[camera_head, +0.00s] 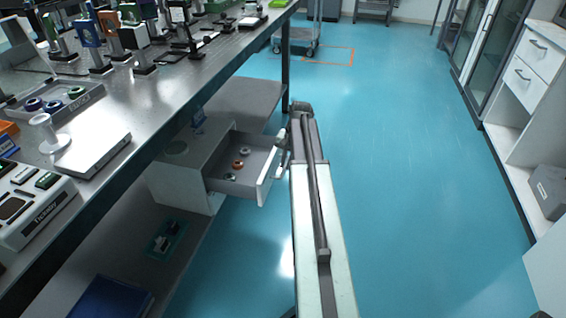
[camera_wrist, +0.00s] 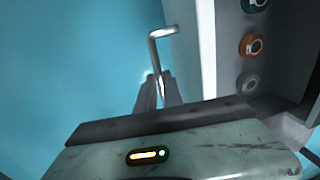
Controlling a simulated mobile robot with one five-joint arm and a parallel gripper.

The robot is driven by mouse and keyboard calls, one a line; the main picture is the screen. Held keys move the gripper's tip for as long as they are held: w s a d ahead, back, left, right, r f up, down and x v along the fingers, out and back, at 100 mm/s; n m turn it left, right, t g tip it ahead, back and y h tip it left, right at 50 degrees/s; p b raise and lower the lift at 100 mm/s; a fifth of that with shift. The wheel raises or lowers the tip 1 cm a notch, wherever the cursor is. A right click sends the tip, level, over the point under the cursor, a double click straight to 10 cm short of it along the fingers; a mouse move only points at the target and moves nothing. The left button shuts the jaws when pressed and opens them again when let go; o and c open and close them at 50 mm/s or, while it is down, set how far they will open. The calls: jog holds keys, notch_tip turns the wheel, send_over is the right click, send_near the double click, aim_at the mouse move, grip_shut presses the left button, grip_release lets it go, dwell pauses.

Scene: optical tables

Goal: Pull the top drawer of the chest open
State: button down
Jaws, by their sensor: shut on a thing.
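The chest (camera_head: 190,160) is a pale box on the shelf below the optical table. Its top drawer (camera_head: 240,185) is pulled out well to the right and stands open. Several small ring-shaped parts lie in the drawer, one of them orange (camera_head: 238,165). The drawer's bent metal handle (camera_wrist: 153,50) shows in the wrist view in front of the white drawer front (camera_wrist: 207,50). My gripper (camera_wrist: 158,88) is shut on the handle; its fingertips sit around the bar. In the head view my arm partly hides the grip.
The optical table (camera_head: 225,62) runs along the left, crowded with mounts and instruments. A lower shelf (camera_head: 110,250) carries a dark blue box. The blue floor (camera_head: 420,190) to the right is clear up to white cabinets (camera_head: 535,60).

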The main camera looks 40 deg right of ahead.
jog(key=shift+d, duration=0.15)
jog(key=c, duration=1.5)
grip_release()
jog(key=shift+a, duration=0.2)
notch_tip(320, 180, up, 8)
jog(key=s+p, duration=0.1)
jog(key=p, duration=0.6)
jog(key=shift+d+f+p, duration=0.25)
jog(key=shift+d+p, duration=0.05)
jog(key=shift+d, duration=0.15)
jog(key=shift+s, duration=0.1)
